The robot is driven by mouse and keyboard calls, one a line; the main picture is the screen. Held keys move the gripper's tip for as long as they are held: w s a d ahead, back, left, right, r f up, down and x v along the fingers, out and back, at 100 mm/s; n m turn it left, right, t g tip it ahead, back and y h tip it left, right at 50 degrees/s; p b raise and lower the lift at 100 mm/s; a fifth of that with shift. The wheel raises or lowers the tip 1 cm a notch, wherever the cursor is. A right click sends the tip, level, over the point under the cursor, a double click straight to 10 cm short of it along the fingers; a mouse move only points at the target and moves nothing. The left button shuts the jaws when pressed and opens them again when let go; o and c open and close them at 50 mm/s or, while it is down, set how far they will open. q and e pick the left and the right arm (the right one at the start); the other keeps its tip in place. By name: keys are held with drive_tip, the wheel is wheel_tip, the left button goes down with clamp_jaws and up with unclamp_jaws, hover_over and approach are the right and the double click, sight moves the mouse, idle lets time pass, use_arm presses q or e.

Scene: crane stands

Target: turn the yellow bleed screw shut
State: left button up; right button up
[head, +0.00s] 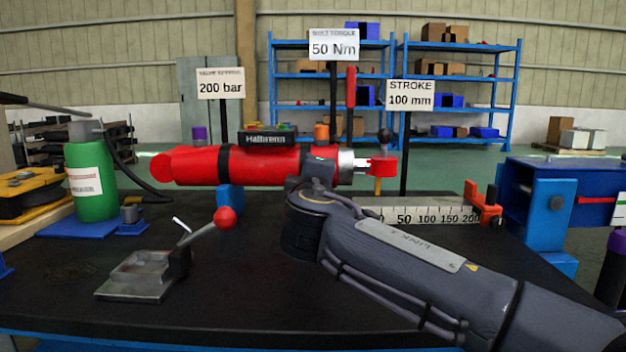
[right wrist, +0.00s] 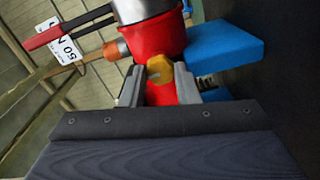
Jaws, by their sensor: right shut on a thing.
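The yellow bleed screw (right wrist: 160,72) shows in the right wrist view, at the end of a red cylinder part (right wrist: 156,40). My right gripper (right wrist: 159,82) is shut on the screw, with one grey finger on each side of it. In the head view the red cylinder (head: 265,163) lies level above the black table. My right arm reaches to it from the lower right and hides the screw and the fingertips there. My left gripper is in neither view.
A blue support (right wrist: 228,52) stands close beside the fingers in the right wrist view. On the table are a clamp with a red-knobbed lever (head: 140,275), a green bottle (head: 91,180) and a stroke scale (head: 425,214). A blue block (head: 545,190) stands at the right. The table's front middle is clear.

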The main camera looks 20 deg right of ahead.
drive_tip(key=shift+f+m, duration=0.1)
drive_tip(key=shift+m, duration=0.2)
drive_tip(key=o, duration=1)
drive_tip(key=p+v, duration=0.1)
drive_tip(key=v, duration=0.6)
drive_tip(key=shift+s+a, duration=0.15)
drive_tip(key=shift+s, duration=0.25)
